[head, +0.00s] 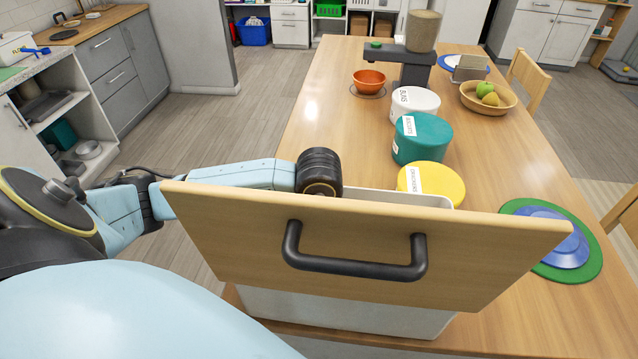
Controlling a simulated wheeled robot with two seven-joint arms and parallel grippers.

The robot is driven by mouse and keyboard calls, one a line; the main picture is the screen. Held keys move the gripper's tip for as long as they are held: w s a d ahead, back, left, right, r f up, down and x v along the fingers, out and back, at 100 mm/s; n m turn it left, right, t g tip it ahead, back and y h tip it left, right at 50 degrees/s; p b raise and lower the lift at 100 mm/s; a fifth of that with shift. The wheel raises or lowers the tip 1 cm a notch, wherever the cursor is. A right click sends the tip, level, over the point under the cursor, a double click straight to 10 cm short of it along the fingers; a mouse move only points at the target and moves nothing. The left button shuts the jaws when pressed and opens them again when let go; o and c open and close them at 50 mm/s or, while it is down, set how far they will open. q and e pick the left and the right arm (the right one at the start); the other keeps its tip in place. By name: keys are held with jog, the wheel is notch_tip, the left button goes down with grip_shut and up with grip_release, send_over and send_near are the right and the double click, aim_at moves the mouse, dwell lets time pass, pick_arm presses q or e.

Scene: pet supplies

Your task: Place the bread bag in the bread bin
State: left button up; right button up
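The bread bin (350,306) is a white box at the table's near edge. Its wooden lid (375,222), with a black bar handle (355,264), is tilted up and faces me. A strip of the bin's white rim shows behind the lid. My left arm comes in from the left and its black wrist reaches over behind the lid's top edge. The lid hides my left gripper and most of the bin's inside. I cannot tell whether that gripper touches the lid or holds anything. My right gripper is out of view. I see no bread bag.
Yellow (431,182), teal (422,138) and white (414,103) labelled canisters stand in a row behind the bin. A blue plate on a green mat (596,248) lies at right.

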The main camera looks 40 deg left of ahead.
pick_arm(q)
jog(key=shift+f, duration=0.45)
jog(key=shift+f, duration=0.1)
jog(key=o, duration=1.2)
jog(key=shift+o, duration=0.2)
notch_tip(320, 180, up, 12)
jog(key=shift+b, duration=0.45)
